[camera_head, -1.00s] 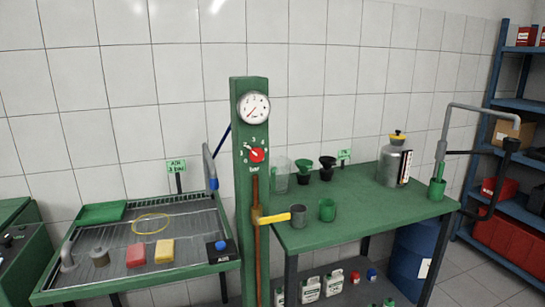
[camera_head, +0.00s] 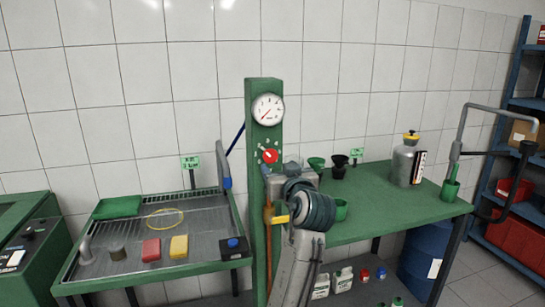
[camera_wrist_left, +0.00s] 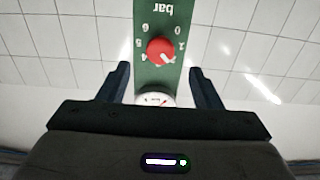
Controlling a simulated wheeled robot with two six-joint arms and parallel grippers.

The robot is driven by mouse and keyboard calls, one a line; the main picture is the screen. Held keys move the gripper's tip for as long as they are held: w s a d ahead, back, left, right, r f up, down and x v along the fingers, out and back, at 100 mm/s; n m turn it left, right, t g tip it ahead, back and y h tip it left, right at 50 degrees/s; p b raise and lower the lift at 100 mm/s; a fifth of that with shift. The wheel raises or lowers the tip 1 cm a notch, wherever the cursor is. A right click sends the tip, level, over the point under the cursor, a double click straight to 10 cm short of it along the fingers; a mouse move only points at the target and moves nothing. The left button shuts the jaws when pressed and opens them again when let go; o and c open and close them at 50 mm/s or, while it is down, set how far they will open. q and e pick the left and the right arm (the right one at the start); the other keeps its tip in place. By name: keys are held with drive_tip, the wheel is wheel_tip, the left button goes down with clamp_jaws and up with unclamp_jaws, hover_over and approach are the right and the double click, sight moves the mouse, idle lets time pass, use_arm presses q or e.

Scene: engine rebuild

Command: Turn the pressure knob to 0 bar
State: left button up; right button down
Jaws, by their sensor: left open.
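The red round pressure knob (camera_head: 270,157) sits on the green post (camera_head: 263,88) below the white gauge (camera_head: 268,109). In the head view its white mark points to the upper left; the exact number is too small to read. The gauge needle points to the lower left. My left gripper (camera_head: 279,174) is just in front of the post, slightly below the knob. In the left wrist view the knob (camera_wrist_left: 161,51) appears upside down, ahead of and between the open fingers (camera_wrist_left: 158,70), not touched. The wrist view shows the gauge partly hidden by the gripper body.
A yellow lever (camera_head: 280,219) sticks out from the post below, close to my arm. A wire-rack tray table (camera_head: 100,285) is on the left, and a green bench (camera_head: 385,212) with funnels and a metal can (camera_head: 404,165) on the right. Wall space above is clear.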

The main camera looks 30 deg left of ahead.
sight(271, 157)
use_arm(q)
drive_tip(key=p+x, duration=0.2)
drive_tip(key=x, duration=0.5)
drive_tip(key=shift+w+a, duration=0.1)
